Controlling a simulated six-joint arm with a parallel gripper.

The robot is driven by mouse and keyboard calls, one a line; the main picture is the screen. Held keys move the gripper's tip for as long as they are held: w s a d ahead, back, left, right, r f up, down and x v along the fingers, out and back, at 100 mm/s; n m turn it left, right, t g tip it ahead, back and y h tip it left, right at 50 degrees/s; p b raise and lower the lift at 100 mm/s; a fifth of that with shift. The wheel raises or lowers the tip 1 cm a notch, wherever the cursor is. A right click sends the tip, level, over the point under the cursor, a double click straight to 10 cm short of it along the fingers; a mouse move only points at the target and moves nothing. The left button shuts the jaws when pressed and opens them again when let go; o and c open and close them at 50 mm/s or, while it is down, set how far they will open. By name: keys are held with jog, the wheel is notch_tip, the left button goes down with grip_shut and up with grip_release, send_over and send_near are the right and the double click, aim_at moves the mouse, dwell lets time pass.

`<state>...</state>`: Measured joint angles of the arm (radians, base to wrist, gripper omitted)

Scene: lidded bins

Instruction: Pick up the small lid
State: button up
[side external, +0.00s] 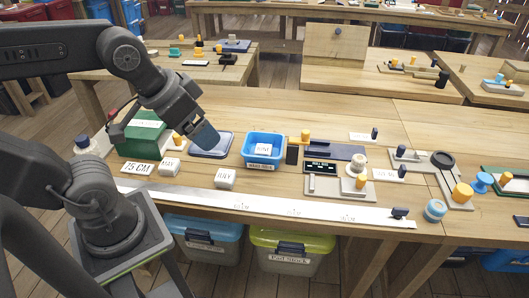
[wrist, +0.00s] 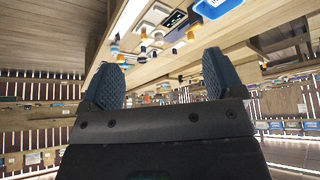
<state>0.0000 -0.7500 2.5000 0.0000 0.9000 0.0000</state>
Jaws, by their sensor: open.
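A flat dark-blue lid (side external: 222,150) with a pale rim lies on the table in the side view, left of a small open blue bin (side external: 264,163). I take this to be the small lid. A white label card lies inside the bin. My gripper (side external: 207,136) points down over the lid's left part and hides some of it; whether it touches the lid I cannot tell. In the wrist view my gripper (wrist: 163,82) shows two dark ribbed fingers wide apart with nothing between them. Part of a blue container (wrist: 215,8) shows at that view's top edge.
A green box (side external: 140,138) stands left of the lid. White labelled blocks (side external: 225,178) and a long white ruler strip (side external: 270,207) lie in front. Fixtures with yellow knobs (side external: 361,182) fill the right. Larger lidded bins (side external: 292,243) stand under the table.

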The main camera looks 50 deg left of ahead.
jog(key=shift+c, duration=0.4)
jog(key=c, duration=0.3)
jog(key=shift+c, duration=0.2)
jog(key=w+a+f+n+g+y, duration=0.2)
jog(key=w+a+f+n, duration=0.2)
jog(key=w+a+n, duration=0.4)
jog(key=w+a+f+n+g+y, duration=0.2)
jog(key=w+a+f+n, duration=0.15)
jog(key=w+a, duration=0.45)
jog(key=a+f+n, duration=0.2)
jog(key=a+f, duration=0.3)
jog(key=f, duration=0.1)
jog(key=a+f+n+g, duration=0.1)
jog(key=a+f+n, duration=0.1)
jog(key=a+f, duration=0.3)
jog(key=a+f+n, duration=0.2)
jog(key=a+f, duration=0.4)
jog(key=shift+w+a+f+n+g, duration=0.25)
jog(key=shift+w+a+f+g, duration=0.05)
jog(key=shift+w+a, duration=0.1)
jog(key=shift+a+x, duration=0.15)
jog(key=shift+x, duration=1.3)
jog(key=shift+a+x, duration=0.15)
jog(key=shift+x, duration=1.3)
